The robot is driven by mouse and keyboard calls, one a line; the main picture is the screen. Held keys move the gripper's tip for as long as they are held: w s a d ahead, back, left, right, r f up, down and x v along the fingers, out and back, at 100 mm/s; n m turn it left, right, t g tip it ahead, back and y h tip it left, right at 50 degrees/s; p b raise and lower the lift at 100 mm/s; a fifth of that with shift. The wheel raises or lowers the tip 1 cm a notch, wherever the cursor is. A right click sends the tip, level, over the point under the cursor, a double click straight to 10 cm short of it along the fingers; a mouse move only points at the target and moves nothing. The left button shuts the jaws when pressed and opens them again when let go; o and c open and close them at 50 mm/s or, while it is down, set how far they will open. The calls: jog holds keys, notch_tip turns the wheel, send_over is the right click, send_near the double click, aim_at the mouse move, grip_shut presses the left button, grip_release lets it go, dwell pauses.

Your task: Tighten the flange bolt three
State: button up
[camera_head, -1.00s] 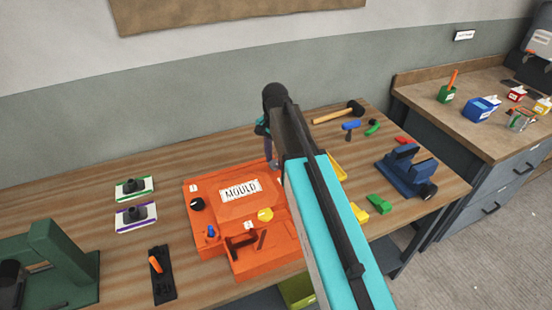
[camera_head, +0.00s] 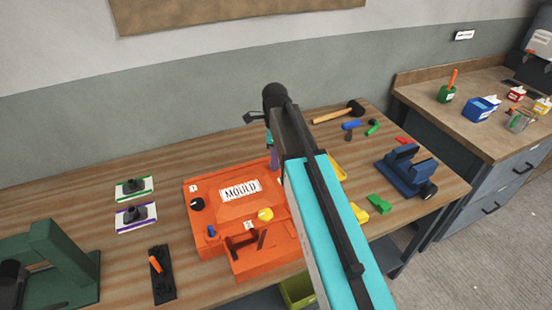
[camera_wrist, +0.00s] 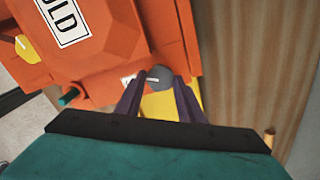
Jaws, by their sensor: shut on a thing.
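The orange mould (camera_head: 215,240) with its MOULD plate lies on the bench. In the wrist view, a round grey bolt head (camera_wrist: 160,76) with a pale line on it sits at the mould's edge. A white label (camera_wrist: 128,78) beside it is partly hidden and unreadable. My gripper (camera_wrist: 159,84) is shut on this grey bolt head, a purple finger on each side. In the head view my gripper's fingers (camera_head: 274,158) reach down at the mould's back right corner; my arm hides the bolt there. A black bolt (camera_head: 197,204) and a yellow bolt (camera_head: 265,214) stand elsewhere on the mould.
A blue vise (camera_head: 405,172), a mallet (camera_head: 340,112) and small coloured parts lie right of my arm. A black holder with an orange handle (camera_head: 156,264), two trays (camera_head: 136,217) and a green machine (camera_head: 60,260) are at left. Bare bench lies behind the mould.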

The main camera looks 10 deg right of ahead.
jog(key=m, duration=0.6)
jog(key=shift+w+r, duration=0.1)
jog(key=shift+w, duration=0.05)
jog(key=m, duration=0.6)
jog(key=shift+m, duration=0.3)
jog(key=o, duration=1)
jog(key=shift+o, duration=0.2)
notch_tip(320, 180, up, 8)
jog(key=p, duration=0.5)
